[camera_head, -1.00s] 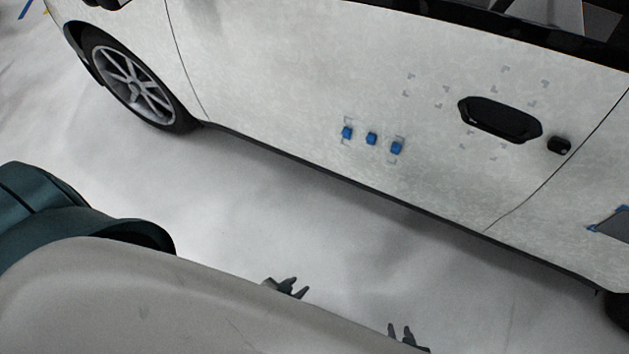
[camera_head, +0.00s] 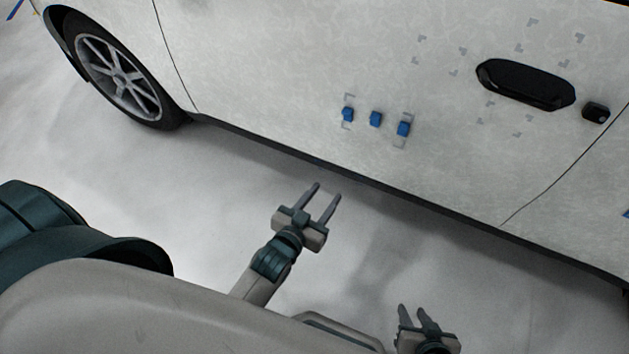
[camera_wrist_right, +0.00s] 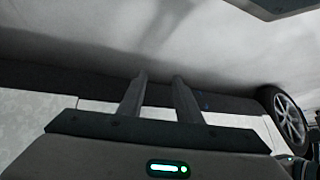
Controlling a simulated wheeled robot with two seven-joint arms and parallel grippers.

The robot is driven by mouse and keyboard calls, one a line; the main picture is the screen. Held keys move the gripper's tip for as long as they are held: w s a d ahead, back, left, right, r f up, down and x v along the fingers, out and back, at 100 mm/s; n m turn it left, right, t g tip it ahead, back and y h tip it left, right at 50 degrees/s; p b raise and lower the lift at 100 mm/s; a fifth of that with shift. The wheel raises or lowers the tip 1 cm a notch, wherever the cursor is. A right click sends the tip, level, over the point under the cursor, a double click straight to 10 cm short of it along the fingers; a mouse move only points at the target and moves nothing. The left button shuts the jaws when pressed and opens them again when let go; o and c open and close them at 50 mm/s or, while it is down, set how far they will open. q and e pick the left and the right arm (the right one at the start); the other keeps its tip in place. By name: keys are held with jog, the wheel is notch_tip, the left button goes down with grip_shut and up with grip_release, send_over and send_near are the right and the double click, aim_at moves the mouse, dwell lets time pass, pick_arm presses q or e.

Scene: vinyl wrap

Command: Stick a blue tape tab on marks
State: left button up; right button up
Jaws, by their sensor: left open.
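Three small blue tape tabs sit in a row on the white car door: a left one (camera_head: 348,114), a middle one (camera_head: 376,119) and a right one (camera_head: 403,129). Grey corner marks frame the left and right tabs. More grey corner marks (camera_head: 462,51) surround the dark door handle. My left gripper (camera_head: 326,190) is open and empty, below the tabs and apart from the door. My right gripper (camera_head: 413,308) is lower and further right, its fingers apart and empty. In the right wrist view its two fingers (camera_wrist_right: 159,76) also stand apart with nothing between them.
The car door (camera_head: 270,65) fills the upper view, with a black handle recess (camera_head: 525,84) and a small black lock piece (camera_head: 595,112). A front wheel (camera_head: 118,75) is at the upper left. The pale floor between me and the car is clear.

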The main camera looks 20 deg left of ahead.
pick_arm(q)
notch_tip(320, 180, up, 11)
jog(key=a+t+y+b, duration=0.1)
jog(key=a+t+b, duration=0.1)
jog(key=t+b, duration=0.1)
jog(key=shift+w+a+n+b, duration=0.25)
jog(key=shift+a+n+b, duration=0.05)
jog(key=shift+n+b, duration=0.1)
pick_arm(e)
notch_tip(320, 180, up, 6)
jog(key=s, duration=0.2)
jog(key=shift+a+y, duration=0.25)
jog(key=shift+y, duration=0.15)
pick_arm(q)
jog(key=shift+w, duration=0.1)
send_near(344, 118)
notch_tip(344, 118, up, 3)
jog(key=w+d, duration=0.1)
jog(key=w, duration=0.1)
jog(key=w+b, duration=0.1)
jog(key=w, duration=0.2)
jog(key=shift+w+r, duration=0.1)
jog(key=shift+w+d, duration=0.1)
jog(key=shift+w, duration=0.65)
pick_arm(e)
jog(key=shift+w+a+r+t+y, duration=0.4)
jog(key=shift+w+a+r+t, duration=0.45)
jog(key=shift+w+t, duration=0.15)
pick_arm(q)
grip_shut()
